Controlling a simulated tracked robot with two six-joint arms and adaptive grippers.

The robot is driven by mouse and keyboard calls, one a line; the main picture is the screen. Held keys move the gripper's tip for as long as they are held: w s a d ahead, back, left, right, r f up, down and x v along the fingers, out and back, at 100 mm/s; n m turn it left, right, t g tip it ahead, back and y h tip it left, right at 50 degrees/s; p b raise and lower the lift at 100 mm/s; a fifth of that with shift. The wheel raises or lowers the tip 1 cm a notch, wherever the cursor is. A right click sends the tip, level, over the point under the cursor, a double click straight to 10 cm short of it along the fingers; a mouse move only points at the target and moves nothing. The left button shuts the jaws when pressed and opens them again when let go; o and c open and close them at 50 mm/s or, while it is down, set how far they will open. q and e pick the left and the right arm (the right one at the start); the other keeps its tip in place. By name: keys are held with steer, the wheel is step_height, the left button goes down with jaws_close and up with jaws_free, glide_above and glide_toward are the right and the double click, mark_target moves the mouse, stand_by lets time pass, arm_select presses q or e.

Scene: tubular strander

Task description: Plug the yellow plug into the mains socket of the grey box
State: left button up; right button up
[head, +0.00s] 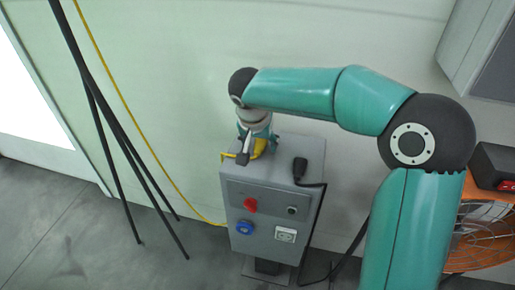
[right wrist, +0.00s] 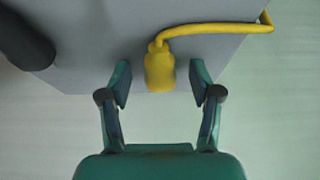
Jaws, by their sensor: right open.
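The grey box (head: 262,199) stands on a short post by the wall, with a flat top and a sloped front panel. The white mains socket (head: 285,235) is low on the front panel, at right. The yellow plug (right wrist: 160,70) lies on the box top near its edge, its cable running off to the right in the right wrist view. In the head view the plug (head: 260,147) is partly hidden by my right gripper (head: 247,151). In the right wrist view my right gripper (right wrist: 160,88) is open, one finger on each side of the plug, apart from it. My left gripper is out of view.
A black connector (head: 300,168) with a black cable lies on the box top at right. The front panel carries a red switch (head: 250,205) and a blue socket (head: 244,227). Black poles (head: 110,125) stand at left. An orange fan (head: 480,235) stands at right.

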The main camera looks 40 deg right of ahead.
jaws_close()
stand_by(0.3)
steer(key=shift+r, duration=0.1)
